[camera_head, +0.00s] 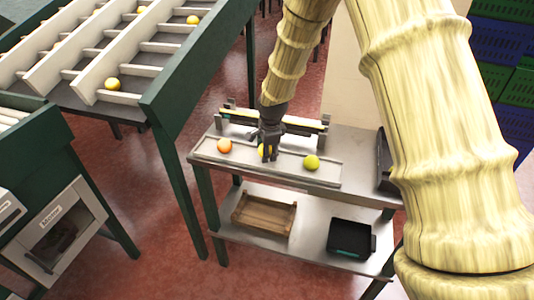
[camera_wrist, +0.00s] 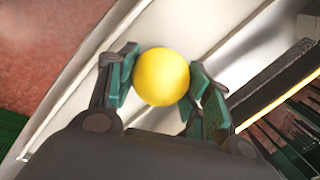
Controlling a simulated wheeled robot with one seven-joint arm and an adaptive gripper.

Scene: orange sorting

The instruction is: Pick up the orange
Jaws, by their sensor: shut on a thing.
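My gripper (camera_head: 267,152) is over the upper shelf's long tray (camera_head: 290,172), with its fingers pointing down. In the wrist view my gripper (camera_wrist: 162,88) has its green-padded fingers closed on both sides of a round yellow fruit (camera_wrist: 162,76). In the head view the fingers mostly hide this yellow fruit (camera_head: 262,150). I cannot tell whether it touches the tray. An orange-coloured fruit (camera_head: 224,145) lies on the tray to the left of my gripper. A yellow-green fruit (camera_head: 312,162) lies on it to the right. Both are apart from my fingers.
A low rail with a yellow strip (camera_head: 300,123) runs behind the tray. A wooden crate (camera_head: 264,214) and a black bin (camera_head: 351,238) stand on the lower shelf. A slatted sorting table (camera_head: 130,60) with several yellow fruits is at upper left. Stacked crates (camera_head: 497,38) stand at right.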

